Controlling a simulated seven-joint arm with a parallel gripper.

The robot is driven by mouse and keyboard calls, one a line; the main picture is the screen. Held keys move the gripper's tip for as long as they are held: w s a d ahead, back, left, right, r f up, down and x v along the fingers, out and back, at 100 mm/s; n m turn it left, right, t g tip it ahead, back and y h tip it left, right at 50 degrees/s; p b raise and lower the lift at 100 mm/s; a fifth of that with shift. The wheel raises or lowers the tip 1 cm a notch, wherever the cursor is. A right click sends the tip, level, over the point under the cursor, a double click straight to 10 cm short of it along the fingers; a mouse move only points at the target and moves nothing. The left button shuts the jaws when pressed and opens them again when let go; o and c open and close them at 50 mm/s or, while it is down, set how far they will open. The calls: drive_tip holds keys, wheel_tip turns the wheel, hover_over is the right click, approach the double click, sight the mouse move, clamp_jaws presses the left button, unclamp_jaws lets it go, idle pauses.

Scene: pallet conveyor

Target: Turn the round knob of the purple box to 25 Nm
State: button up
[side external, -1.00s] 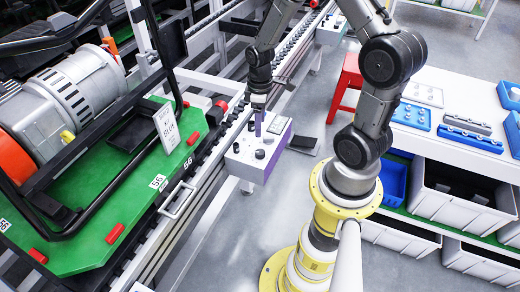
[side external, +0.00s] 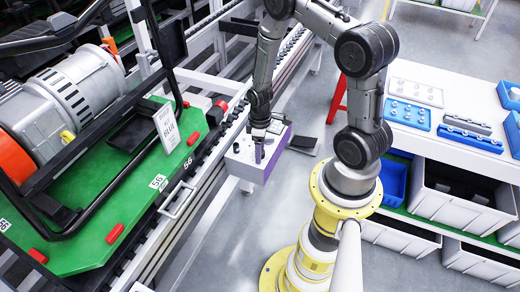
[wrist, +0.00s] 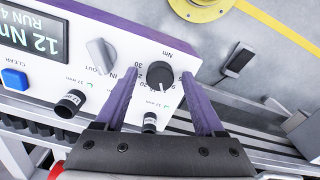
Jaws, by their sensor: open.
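The purple box (side external: 250,172) has a pale top panel and sits beside the conveyor; the panel fills the upper left of the wrist view (wrist: 118,75). Its black round knob (wrist: 160,75) has a small light mark and a printed Nm scale around it. The display (wrist: 32,32) reads 12 Nm. My gripper (wrist: 160,78) is open, with its two purple fingers on either side of the knob in the wrist view. I cannot tell whether the fingers reach down around it. In the side view my gripper (side external: 259,152) is low over the panel and hides the knob.
A grey lever switch (wrist: 100,54) stands beside the knob. Two black capped posts (wrist: 70,103) and a blue button (wrist: 14,79) are also on the panel. The green pallet (side external: 100,215) with a motor lies left. A white table (side external: 430,122) stands right.

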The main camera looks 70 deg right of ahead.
clamp_jaws()
drive_tip(key=shift+m, duration=0.3)
drive_tip(key=m, duration=0.3)
drive_tip(key=shift+m, duration=0.3)
drive_tip(key=m, duration=0.4)
drive_tip(key=shift+m, duration=0.3)
drive_tip(key=m, duration=0.8)
drive_tip(key=shift+m, duration=0.4)
